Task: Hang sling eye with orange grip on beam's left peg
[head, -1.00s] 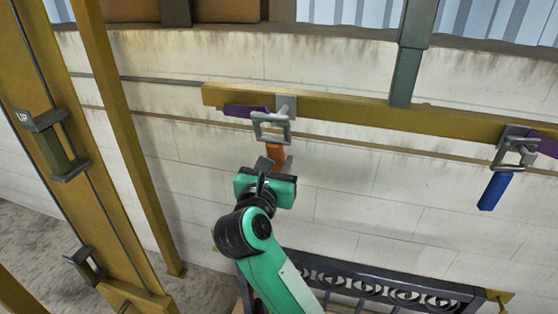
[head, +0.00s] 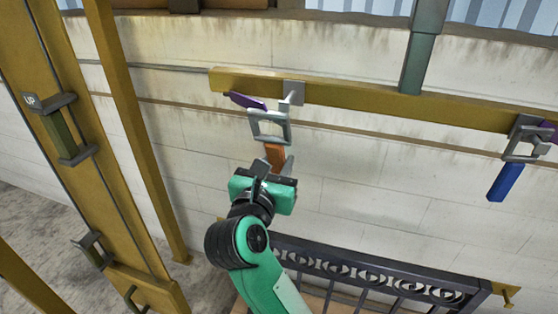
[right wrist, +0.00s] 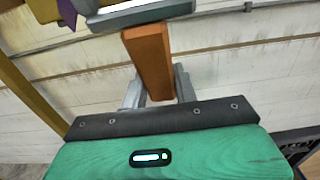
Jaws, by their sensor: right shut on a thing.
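The sling eye (head: 270,127) is a grey square frame with an orange grip (head: 274,153) below it and a purple strap (head: 246,101) at its upper left. My right gripper (head: 275,168) is shut on the orange grip, also seen in the right wrist view (right wrist: 150,60). The beam's left peg (head: 291,98) sticks out from a grey plate. The eye's upper right corner appears close to the peg's tip; I cannot tell whether they touch, but the peg does not visibly pass through the opening. The yellow beam (head: 350,97) runs across the wall. My left gripper is not in view.
A second grey eye (head: 527,140) with a blue grip (head: 505,182) hangs at the beam's right peg. A yellow post (head: 125,120) and a wider column (head: 65,110) marked UP stand at left. A dark railing (head: 370,272) is below right.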

